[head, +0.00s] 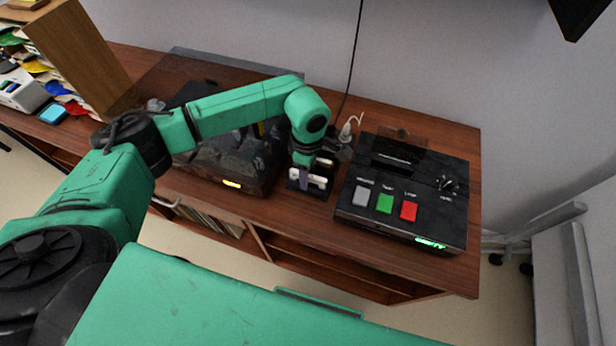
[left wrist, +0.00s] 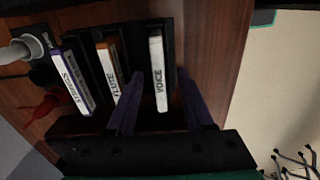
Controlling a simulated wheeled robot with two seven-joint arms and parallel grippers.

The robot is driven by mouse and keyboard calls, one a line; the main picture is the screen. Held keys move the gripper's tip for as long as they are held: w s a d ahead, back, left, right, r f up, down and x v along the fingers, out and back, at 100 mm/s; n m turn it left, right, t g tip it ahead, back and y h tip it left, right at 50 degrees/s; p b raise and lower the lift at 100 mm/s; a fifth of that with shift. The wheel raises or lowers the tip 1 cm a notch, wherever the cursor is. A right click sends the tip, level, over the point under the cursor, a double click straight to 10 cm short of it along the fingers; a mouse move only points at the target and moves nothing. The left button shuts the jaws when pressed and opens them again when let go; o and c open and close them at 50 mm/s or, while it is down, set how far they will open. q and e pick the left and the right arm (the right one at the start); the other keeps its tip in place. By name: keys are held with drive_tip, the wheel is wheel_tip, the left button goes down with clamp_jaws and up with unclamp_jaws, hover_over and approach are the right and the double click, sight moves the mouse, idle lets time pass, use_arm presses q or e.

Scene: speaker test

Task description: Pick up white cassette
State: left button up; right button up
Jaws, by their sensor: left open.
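The white cassette (left wrist: 158,72), with a white spine marked VOICE, stands in a black rack (left wrist: 168,27) in the left wrist view. My left gripper (left wrist: 160,78) is open, with one purple finger on each side of this cassette. I cannot tell whether the fingers touch it. Beside it stand a cassette marked FLUTE with an orange edge (left wrist: 118,46) and a purple one marked STRINGS (left wrist: 70,60). In the head view my left gripper (head: 304,176) reaches down over the rack (head: 322,192) and partly hides the cassettes. My right gripper is not in view.
A black player (head: 350,205) with grey, green and red buttons stands right of the rack. A dark device (head: 262,185) with a lit display stands left. A white plug and cable (head: 347,130) lie behind. The brown cabinet's front edge (head: 400,268) is close.

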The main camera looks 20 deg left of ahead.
use_arm(q)
clamp_jaws()
wheel_tip(320, 180, up, 20)
drive_tip(key=b, duration=0.4)
